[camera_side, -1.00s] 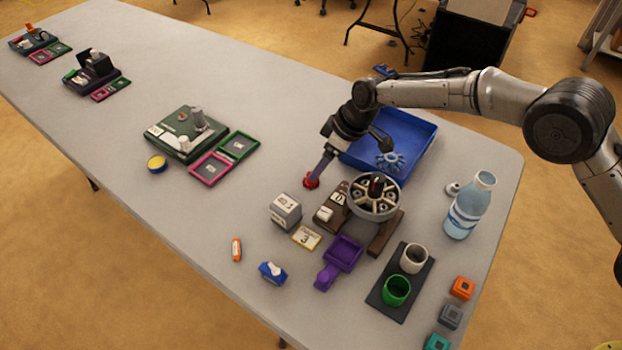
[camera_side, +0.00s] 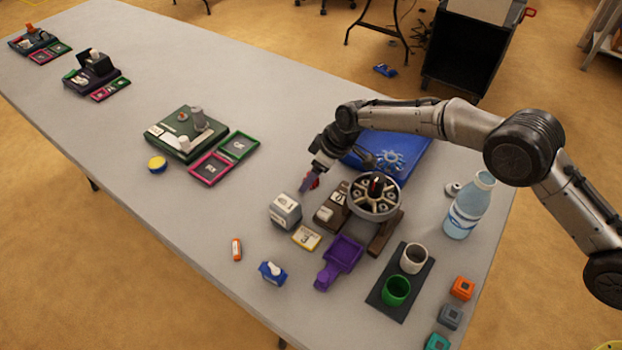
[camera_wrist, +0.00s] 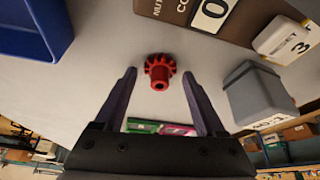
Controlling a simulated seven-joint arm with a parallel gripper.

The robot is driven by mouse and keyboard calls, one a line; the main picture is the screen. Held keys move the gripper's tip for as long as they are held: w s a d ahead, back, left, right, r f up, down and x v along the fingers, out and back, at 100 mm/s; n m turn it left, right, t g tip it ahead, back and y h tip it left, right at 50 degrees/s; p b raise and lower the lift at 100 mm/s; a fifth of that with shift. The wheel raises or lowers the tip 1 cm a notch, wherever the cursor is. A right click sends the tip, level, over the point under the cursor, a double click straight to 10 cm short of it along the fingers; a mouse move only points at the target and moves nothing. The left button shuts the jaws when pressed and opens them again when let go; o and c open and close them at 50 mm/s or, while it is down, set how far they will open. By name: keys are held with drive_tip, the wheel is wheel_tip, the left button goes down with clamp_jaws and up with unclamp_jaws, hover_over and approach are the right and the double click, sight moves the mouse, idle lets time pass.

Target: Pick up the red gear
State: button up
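The red gear (camera_side: 314,182) rests on the grey table, to the left of the blue tray (camera_side: 408,148). In the wrist view the red gear (camera_wrist: 160,69) lies with its teeth and central hub showing, roughly centred between my fingertips. My gripper (camera_side: 306,182) is tilted at the gear, with its purple fingers partly covering it in the side view. In the wrist view my gripper (camera_wrist: 159,74) is open, with a gap visible on each side of the gear. Whether the gear is at fingertip depth or slightly beyond is hard to tell.
A grey block (camera_side: 285,210) and a brown counter stand (camera_side: 328,214) are close by. A wheel-like holder (camera_side: 374,196) stands to the right. A clear bottle (camera_side: 468,205) stands further right. The table left of the gear is free up to the green-and-pink trays (camera_side: 210,167).

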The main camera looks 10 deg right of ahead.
clamp_jaws()
